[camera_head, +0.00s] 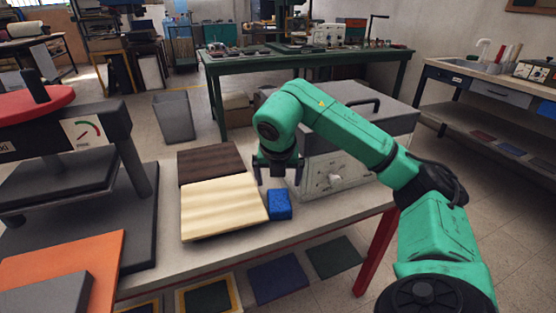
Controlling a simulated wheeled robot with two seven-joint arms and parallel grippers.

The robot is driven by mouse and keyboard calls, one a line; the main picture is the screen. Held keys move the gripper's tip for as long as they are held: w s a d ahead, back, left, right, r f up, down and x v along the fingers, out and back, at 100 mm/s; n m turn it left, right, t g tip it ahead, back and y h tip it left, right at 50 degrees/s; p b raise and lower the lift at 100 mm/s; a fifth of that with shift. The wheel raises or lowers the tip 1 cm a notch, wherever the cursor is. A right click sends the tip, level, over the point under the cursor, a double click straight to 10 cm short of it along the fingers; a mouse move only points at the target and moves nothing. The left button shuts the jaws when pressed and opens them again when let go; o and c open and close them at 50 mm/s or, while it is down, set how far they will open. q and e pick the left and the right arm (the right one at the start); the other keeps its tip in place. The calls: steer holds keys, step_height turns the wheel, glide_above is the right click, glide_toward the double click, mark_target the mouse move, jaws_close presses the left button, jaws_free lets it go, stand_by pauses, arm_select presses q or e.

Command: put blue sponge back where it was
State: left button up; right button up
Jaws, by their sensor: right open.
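The blue sponge (279,204) lies on the pale tabletop, just right of a cream padded board. My right gripper (278,180) is above and slightly behind the sponge, pointing down. Its jaws are open and hold nothing. A small gap shows between the fingers and the sponge, though I cannot tell the exact height. My left gripper is not in view.
The cream board (222,208) and a dark brown board (211,163) lie left of the sponge. A grey machine (335,175) stands close on the right. A heat press (65,165) and orange board (75,262) are left.

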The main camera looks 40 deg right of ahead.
steer(key=v, duration=0.5)
step_height(320, 180, up, 7)
steer(key=p, duration=0.6)
glide_above(278, 204)
steer(key=s+a, duration=0.2)
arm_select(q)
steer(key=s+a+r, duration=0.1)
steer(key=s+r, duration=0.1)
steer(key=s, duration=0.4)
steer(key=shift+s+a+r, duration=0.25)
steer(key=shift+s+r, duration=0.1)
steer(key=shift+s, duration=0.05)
arm_select(e)
steer(key=shift+s+f, duration=0.15)
